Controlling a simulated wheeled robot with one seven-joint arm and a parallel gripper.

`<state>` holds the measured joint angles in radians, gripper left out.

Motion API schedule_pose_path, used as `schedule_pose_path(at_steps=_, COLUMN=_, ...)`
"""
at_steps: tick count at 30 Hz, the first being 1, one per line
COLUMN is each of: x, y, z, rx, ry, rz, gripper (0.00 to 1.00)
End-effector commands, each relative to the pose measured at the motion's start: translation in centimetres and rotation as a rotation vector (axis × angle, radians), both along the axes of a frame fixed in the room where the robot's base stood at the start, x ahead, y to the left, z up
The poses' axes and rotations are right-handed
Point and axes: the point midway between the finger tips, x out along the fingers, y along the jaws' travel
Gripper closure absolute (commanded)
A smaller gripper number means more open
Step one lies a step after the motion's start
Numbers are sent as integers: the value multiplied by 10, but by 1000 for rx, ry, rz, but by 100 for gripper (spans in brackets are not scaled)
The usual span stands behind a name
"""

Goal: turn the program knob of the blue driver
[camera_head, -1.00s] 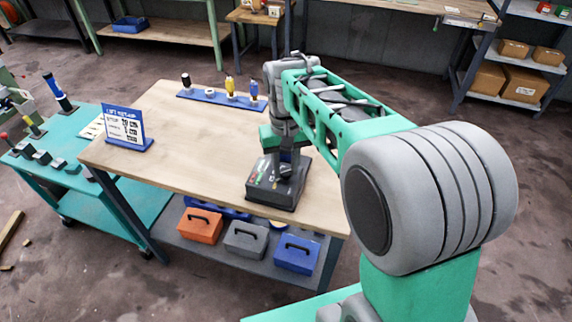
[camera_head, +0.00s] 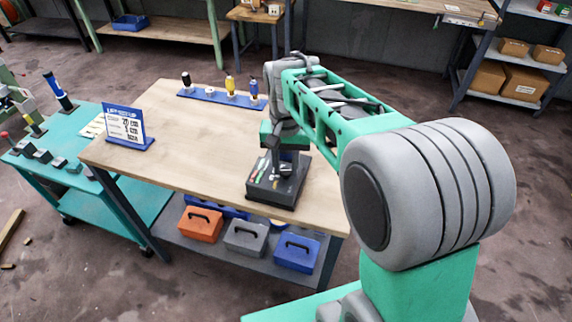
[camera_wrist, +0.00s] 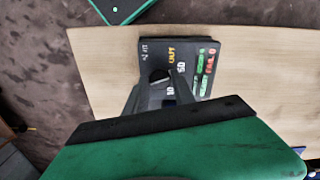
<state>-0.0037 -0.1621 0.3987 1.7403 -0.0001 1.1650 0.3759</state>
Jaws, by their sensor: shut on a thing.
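A black controller box (camera_head: 290,192) stands near the front right edge of the wooden table, with coloured markings on its top. In the wrist view its panel (camera_wrist: 206,52) shows white, yellow, green and red lettering. My gripper (camera_head: 281,170) points down onto the panel, its jaws shut on the program knob. The wrist view shows a small dark end (camera_wrist: 159,76) among the panel marks; the rest of the knob is hidden by my jaws.
The blue rack (camera_head: 212,96) also holds a yellow driver (camera_head: 230,86) and a dark-topped one (camera_head: 186,80). A sign (camera_head: 125,125) stands at the table's left. A teal cart (camera_head: 100,190) adjoins on the left. Toolboxes (camera_head: 245,237) sit on the shelf below. The table's middle is clear.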

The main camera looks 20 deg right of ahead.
Motion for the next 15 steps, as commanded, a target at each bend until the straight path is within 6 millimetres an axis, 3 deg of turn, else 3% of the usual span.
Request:
schedule_pose_path(at_steps=2, x=0, y=0, z=0, rx=0, ry=-1, rz=0, gripper=100)
schedule_pose_path(at_steps=3, x=0, y=0, z=0, rx=0, ry=-1, rz=1, gripper=69)
schedule_pose_path(at_steps=11, x=0, y=0, z=0, rx=0, ry=-1, rz=1, gripper=48)
schedule_pose_path(at_steps=15, x=0, y=0, z=0, rx=0, ry=-1, rz=1, gripper=48)
